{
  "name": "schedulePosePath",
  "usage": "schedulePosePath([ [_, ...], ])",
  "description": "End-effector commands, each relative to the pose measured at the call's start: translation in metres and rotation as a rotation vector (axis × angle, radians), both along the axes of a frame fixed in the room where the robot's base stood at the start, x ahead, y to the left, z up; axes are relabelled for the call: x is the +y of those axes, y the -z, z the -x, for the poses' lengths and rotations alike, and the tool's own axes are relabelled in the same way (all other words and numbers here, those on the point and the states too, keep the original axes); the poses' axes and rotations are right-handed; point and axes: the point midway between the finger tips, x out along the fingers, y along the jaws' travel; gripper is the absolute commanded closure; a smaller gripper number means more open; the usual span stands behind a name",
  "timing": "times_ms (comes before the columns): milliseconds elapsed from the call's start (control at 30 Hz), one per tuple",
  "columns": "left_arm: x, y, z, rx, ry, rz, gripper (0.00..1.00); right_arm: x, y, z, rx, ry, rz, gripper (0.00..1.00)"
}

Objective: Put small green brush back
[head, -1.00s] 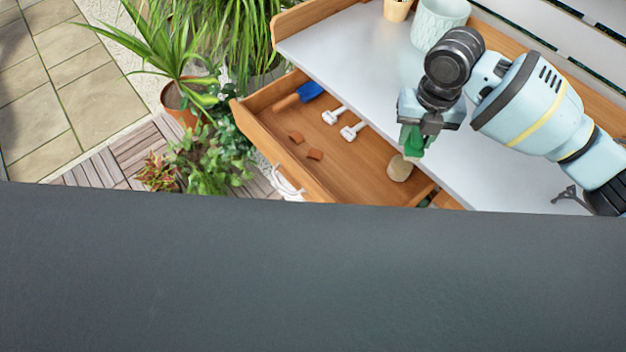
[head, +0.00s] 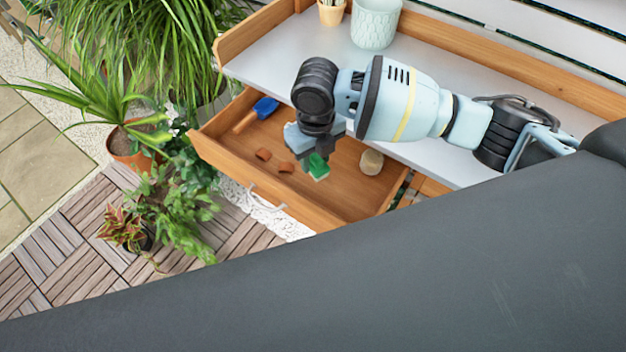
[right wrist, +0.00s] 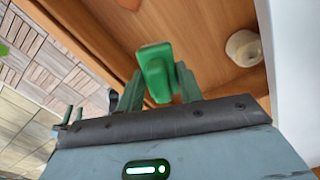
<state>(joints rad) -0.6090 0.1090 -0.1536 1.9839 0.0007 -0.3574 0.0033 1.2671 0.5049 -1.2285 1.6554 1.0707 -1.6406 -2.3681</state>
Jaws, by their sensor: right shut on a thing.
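The small green brush (head: 318,167) is held by my right gripper (head: 311,158), which is shut on it. The brush hangs over the open wooden drawer (head: 345,196), and its pale lower side faces down. In the right wrist view the green brush (right wrist: 156,72) sits between the fingers, with the drawer floor (right wrist: 200,30) below and beyond it. I cannot tell the exact height of the brush above the drawer floor. My left gripper is not in view.
In the drawer lie a blue-bladed trowel (head: 264,108), terracotta shards (head: 264,154) and a beige rounded object (head: 371,162). A textured pot (head: 376,24) and a cup of tools (head: 331,12) stand on the grey tabletop (head: 280,58). Potted plants (head: 122,142) stand left. My dark body part covers the lower view.

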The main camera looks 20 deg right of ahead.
Motion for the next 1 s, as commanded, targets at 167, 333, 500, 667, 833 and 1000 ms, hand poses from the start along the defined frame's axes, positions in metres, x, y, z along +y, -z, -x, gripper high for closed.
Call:
schedulePosePath([
  [167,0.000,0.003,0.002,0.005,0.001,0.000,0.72,0.000,0.031,0.001,0.002,0.001,0.001,0.86],
  [333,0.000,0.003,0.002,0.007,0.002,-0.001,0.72,0.001,0.040,0.000,-0.001,0.000,-0.001,0.86],
  [500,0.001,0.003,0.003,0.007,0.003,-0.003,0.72,0.000,0.043,0.000,0.000,0.000,-0.001,0.86],
  [667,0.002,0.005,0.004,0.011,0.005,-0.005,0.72,0.000,0.063,0.001,0.003,0.001,0.001,0.86],
  [833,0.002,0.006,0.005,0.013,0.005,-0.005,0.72,0.000,0.078,0.000,0.000,0.001,-0.001,0.86],
  [1000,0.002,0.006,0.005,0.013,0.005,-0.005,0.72,0.000,0.077,0.000,-0.002,0.001,-0.001,0.86],
])
